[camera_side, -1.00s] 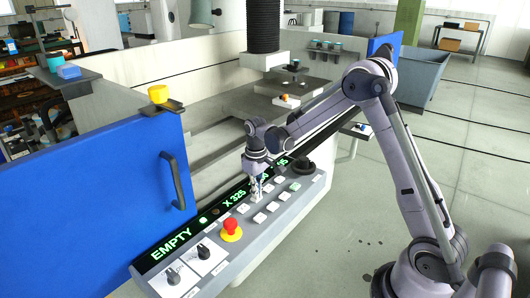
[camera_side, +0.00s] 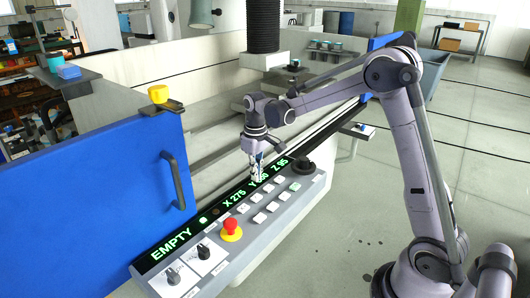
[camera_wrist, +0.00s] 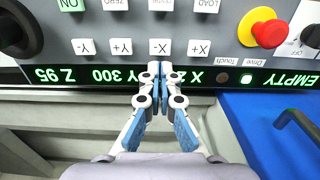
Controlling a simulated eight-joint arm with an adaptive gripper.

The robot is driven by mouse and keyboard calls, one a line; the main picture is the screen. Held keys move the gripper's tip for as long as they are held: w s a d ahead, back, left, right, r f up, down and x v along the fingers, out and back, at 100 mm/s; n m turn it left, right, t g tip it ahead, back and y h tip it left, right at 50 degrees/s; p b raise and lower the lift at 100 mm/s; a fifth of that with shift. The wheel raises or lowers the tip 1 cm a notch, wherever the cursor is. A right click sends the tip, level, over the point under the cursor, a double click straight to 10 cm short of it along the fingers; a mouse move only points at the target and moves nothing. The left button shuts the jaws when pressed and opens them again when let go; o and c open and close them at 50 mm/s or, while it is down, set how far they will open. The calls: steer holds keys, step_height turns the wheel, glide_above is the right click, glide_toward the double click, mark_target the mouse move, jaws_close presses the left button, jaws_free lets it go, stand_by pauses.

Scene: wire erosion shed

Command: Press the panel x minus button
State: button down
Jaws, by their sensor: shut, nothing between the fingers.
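The grey control panel (camera_side: 205,268) has a row of white axis buttons beside its green display. The X minus button (camera_wrist: 160,47) appears upside down in the wrist view, between the X plus button (camera_wrist: 199,48) and the Y plus button (camera_wrist: 121,46). My gripper (camera_wrist: 161,70) is shut and empty. In the wrist view its tips lie over the display strip, right beside the X minus button's edge. In the side view my gripper (camera_side: 258,180) points down above the panel, apparently clear of the button. The display (camera_side: 235,198) reads X 275, Z 95; the wrist view shows Y 300.
A red emergency stop (camera_side: 231,228) stands left of the buttons, with two rotary switches beyond it. A dark round knob (camera_side: 303,165) is at the panel's far end. A blue door (camera_side: 90,205) with a handle stands behind the panel's left part.

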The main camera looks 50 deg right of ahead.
step_height(320, 180, up, 6)
steer(key=shift+r, duration=0.25)
stand_by(0.5)
steer(key=s+a+r+t, duration=0.3)
steer(key=s+a+r, duration=0.25)
steer(key=s, duration=0.45)
steer(key=s+a+f+t, duration=0.4)
steer(key=s, duration=0.5)
steer(key=shift+s+a, duration=0.15)
steer(key=shift+a, duration=0.05)
